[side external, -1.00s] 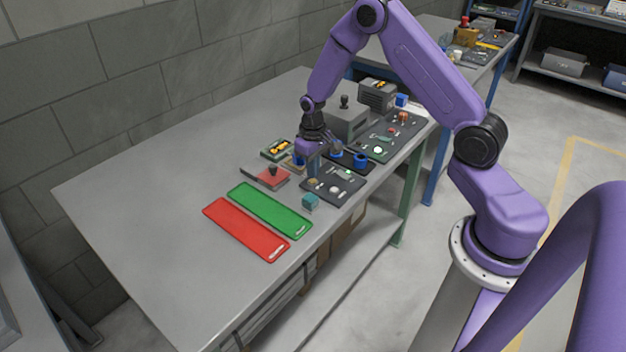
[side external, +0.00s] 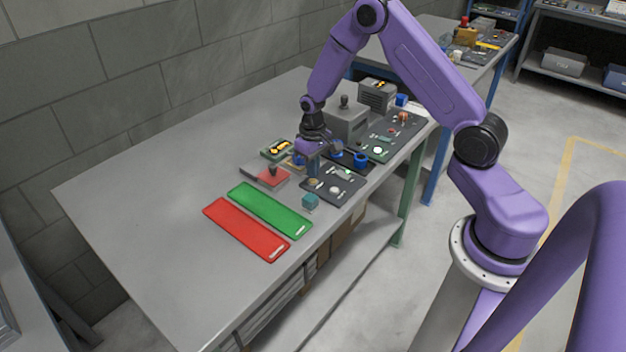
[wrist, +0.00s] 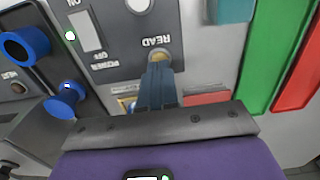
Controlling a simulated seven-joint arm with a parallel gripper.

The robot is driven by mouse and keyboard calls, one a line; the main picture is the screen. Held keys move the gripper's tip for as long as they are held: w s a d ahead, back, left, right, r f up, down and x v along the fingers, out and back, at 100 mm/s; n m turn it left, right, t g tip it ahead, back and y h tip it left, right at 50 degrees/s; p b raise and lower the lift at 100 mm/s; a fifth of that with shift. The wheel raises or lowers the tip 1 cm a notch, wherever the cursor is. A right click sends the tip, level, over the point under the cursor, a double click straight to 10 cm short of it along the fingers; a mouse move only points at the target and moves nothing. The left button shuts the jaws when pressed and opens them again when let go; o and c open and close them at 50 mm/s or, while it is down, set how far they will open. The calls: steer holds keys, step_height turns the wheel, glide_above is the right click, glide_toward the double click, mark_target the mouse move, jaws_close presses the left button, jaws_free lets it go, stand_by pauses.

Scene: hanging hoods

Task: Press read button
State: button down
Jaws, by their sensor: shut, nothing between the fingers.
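The read button (wrist: 160,54) is a round, brass-coloured button beside the label READ on a dark control panel (wrist: 115,68) in the wrist view. My gripper (wrist: 160,68) is shut and empty, with its fingertips right at the button and covering part of it. Whether the tips touch it or it is pushed in cannot be told. In the side view my gripper (side external: 313,174) points down at the left edge of the same panel (side external: 340,193).
A teal block (side external: 310,201), green tray (side external: 270,210) and red tray (side external: 245,230) lie nearby. The table's left part is clear.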

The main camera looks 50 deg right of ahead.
steer(key=shift+f, duration=1.1)
steer(key=shift+r, duration=3.55)
steer(key=c, duration=1.8)
jaws_free()
